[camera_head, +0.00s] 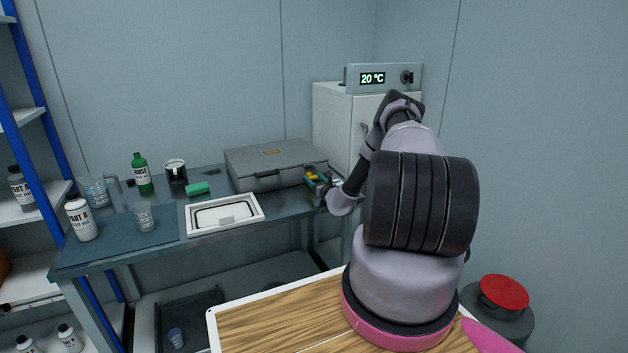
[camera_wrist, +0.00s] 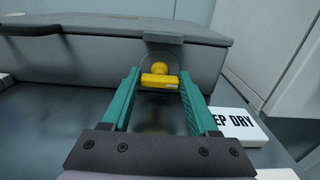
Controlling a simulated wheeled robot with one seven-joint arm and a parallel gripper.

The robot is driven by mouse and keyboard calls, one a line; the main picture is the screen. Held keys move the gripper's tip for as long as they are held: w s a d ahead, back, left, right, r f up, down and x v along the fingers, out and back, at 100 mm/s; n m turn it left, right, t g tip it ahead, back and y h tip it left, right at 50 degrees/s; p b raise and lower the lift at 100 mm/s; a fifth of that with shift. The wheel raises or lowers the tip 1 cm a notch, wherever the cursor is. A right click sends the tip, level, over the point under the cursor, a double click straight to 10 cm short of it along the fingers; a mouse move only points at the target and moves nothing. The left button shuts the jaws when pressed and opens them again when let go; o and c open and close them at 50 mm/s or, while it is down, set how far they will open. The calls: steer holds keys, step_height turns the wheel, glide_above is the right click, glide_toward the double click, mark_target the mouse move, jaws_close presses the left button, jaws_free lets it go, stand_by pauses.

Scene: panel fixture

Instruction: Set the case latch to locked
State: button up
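The grey case (camera_head: 270,160) lies closed on the bench, and its front wall (camera_wrist: 100,62) fills the upper part of the wrist view. The case latch (camera_wrist: 158,80) is a yellow knob with a crossbar, lying level in the wrist view, on a round plate at the case front. My gripper (camera_wrist: 160,76) has its two teal fingers apart, one at each end of the crossbar. I cannot tell whether they touch it. In the head view my gripper (camera_head: 318,181) is at the case's right front corner, and my wrist partly hides that area. No lock marking is readable.
A white sign reading "EP DRY" (camera_wrist: 234,123) lies right of my gripper. A white framed tray (camera_head: 225,214) lies in front of the case. A green block (camera_head: 197,188), a mug (camera_head: 175,172) and bottles stand left. A cabinet (camera_head: 340,125) stands behind the right end.

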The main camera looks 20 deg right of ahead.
steer(key=c, duration=0.7)
steer(key=n, duration=0.4)
steer(key=shift+a, duration=0.15)
steer(key=shift+f+n, duration=0.1)
steer(key=shift+n, duration=2.3)
steer(key=o, duration=1.4)
